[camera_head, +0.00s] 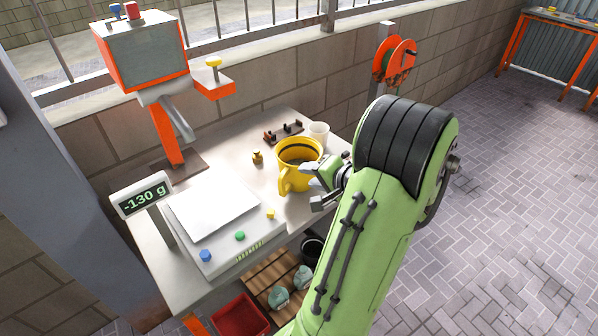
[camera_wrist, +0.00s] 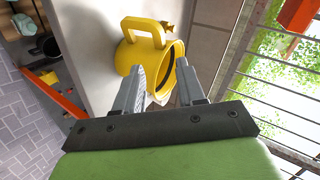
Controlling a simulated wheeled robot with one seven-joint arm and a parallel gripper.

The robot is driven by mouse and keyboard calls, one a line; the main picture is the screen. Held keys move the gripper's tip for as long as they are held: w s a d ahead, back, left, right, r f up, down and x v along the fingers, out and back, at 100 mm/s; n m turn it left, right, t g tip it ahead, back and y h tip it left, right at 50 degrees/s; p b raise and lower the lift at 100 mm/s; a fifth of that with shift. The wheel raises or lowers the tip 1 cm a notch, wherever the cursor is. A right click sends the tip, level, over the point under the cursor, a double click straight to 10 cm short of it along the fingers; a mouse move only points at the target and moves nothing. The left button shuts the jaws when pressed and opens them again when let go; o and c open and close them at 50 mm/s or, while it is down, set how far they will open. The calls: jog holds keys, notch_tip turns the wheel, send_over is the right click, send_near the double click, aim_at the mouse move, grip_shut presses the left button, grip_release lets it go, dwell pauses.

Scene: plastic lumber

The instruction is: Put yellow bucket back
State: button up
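The yellow bucket (camera_head: 285,180) stands upright on the grey table, to the right of the scale's white plate (camera_head: 212,205). It has a side handle, and its opening faces up. In the wrist view the bucket (camera_wrist: 127,58) appears turned on its side, just beyond my fingers. My gripper (camera_head: 318,185) is low at the bucket's near right side. The wrist view shows my gripper (camera_wrist: 160,75) with its fingers spread apart and part of the bucket's wall and rim between or just behind them. I cannot tell whether they touch it.
The scale display (camera_head: 145,197) reads -130 g. A white cup (camera_head: 319,132), a dark weight holder (camera_head: 284,131) and a small brass weight (camera_head: 257,157) are near the bucket. A red crate (camera_head: 240,317) is below the table. An orange-framed machine (camera_head: 145,50) stands at the back left.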

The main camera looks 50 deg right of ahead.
jog(key=w+a+r+n+g+y, duration=0.25)
jog(key=a+n, duration=0.35)
jog(key=a, duration=0.5)
jog(key=w+a+r+n+g+y, duration=0.1)
jog(key=w+a+r+n+g, duration=0.3)
jog(key=a, duration=0.7)
jog(key=s+a+r+n, duration=0.1)
jog(key=s+a+n, duration=0.6)
jog(key=s+a, duration=0.3)
jog(key=s+h, duration=0.1)
jog(key=s, duration=0.2)
jog(key=shift+a+r+n+t, duration=0.2)
jog(key=shift+n+t, duration=0.15)
jog(key=shift+n, duration=0.05)
jog(key=shift+w, duration=0.1)
notch_tip(320, 180, up, 3)
jog(key=p, duration=0.3)
jog(key=shift+r, duration=0.1)
